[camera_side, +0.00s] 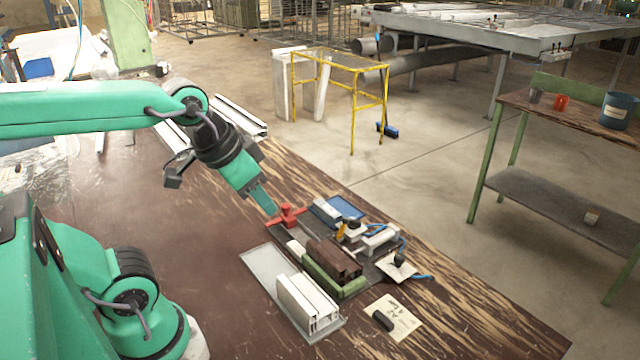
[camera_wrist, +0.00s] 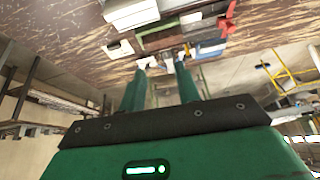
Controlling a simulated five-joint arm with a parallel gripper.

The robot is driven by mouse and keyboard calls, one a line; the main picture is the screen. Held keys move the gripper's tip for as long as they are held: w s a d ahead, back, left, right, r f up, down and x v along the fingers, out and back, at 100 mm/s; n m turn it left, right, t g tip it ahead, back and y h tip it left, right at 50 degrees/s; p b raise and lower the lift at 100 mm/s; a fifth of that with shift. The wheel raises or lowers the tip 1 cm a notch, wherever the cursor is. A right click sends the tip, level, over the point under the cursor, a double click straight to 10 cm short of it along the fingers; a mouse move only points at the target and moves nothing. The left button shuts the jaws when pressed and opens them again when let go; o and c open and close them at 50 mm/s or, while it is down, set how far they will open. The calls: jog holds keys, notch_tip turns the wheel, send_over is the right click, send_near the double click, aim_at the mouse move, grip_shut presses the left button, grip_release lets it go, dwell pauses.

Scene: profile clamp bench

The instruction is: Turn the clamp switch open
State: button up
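My gripper (camera_side: 270,208) points down and right, its fingertips overlapping the left end of a red cross-shaped handle (camera_side: 287,215) in the side view. In the wrist view my gripper (camera_wrist: 160,66) has its two green fingers apart with nothing held between them. There the red handle (camera_wrist: 229,18) lies off to the upper right, outside the fingers. A yellow lever (camera_side: 341,231) stands by the grey and blue fixture parts. Which part is the clamp switch, I cannot tell for certain. Brown profile blocks (camera_side: 334,258) sit along a green rail (camera_side: 336,284).
A white profile (camera_side: 308,303) lies on a pale plate (camera_side: 263,274) at the front. A blue tray (camera_side: 345,208) is behind the fixture. A note (camera_side: 394,317) with a dark object lies at right. The brown table is clear to the left.

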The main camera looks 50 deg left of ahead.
jog(key=w+a+r+m+g, duration=0.1)
jog(key=w+m+g, duration=0.15)
jog(key=w, duration=0.55)
jog(key=m+g, duration=0.3)
jog(key=m, duration=0.6)
send_over(353, 223)
jog(key=d, duration=0.2)
notch_tip(353, 223, down, 14)
jog(key=shift+w+a+f, duration=0.2)
jog(key=shift+w, duration=0.2)
jog(key=shift+w+a+f, duration=0.15)
jog(key=shift+w+a, duration=0.05)
jog(key=shift+w, duration=0.15)
jog(key=shift+f, duration=3.9)
grip_shut()
